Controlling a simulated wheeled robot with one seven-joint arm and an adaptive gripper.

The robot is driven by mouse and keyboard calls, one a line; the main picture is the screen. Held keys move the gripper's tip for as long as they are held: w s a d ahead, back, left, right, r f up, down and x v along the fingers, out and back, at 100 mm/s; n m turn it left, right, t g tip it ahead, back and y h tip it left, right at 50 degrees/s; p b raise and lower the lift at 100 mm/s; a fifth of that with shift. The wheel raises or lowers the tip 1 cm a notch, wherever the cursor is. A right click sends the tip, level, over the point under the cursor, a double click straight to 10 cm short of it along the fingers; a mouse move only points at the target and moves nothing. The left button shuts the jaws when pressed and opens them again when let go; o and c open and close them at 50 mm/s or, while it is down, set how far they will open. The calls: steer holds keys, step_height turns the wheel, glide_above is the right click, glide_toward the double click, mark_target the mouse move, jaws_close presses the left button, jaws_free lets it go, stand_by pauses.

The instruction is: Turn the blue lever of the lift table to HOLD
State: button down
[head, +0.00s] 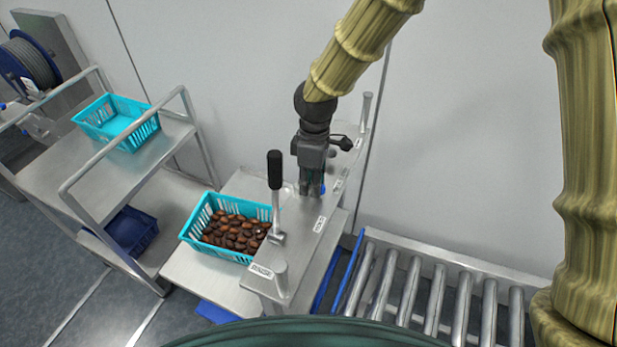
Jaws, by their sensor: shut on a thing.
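The lift table (300,232) is a grey metal unit with a long top panel carrying small white labels, too small to read. My gripper (314,190) points down over the far part of this panel and is shut on the blue lever (322,189). Only a small bit of blue shows at the fingertips; the fingers hide the rest, so I cannot tell which label the lever points to. A separate upright lever with a black grip (275,170) stands nearer on the same panel, apart from my gripper.
A turquoise crate of brown dates (190,232) sits left of the panel. A roller conveyor (405,290) lies to the right. A steel cart (60,178) with an empty turquoise crate (90,128) stands at left. Posts rise at both panel ends; a wall is behind.

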steer(key=m, duration=0.2)
steer(key=s+m, duration=0.1)
steer(key=m, duration=0.2)
steer(key=shift+s+a+m+y, duration=0.15)
steer(key=shift+a+m+y, duration=0.15)
steer(key=shift+a, duration=0.05)
steer(key=c, duration=2.2)
jaws_free()
steer(key=m, duration=0.2)
steer(key=a+m, duration=0.1)
steer(key=m, duration=0.1)
steer(key=shift+s+t+p, duration=0.3)
steer(key=shift+p, duration=0.1)
steer(key=shift+s+a+m, duration=0.1)
steer(key=shift+a+m, duration=0.1)
steer(key=shift+m, duration=0.7)
jaws_close()
steer(key=o, duration=1)
jaws_free()
step_height(320, 180, up, 12)
steer(key=d, duration=0.1)
steer(key=shift+w+d, duration=0.15)
steer(key=shift+w, duration=0.05)
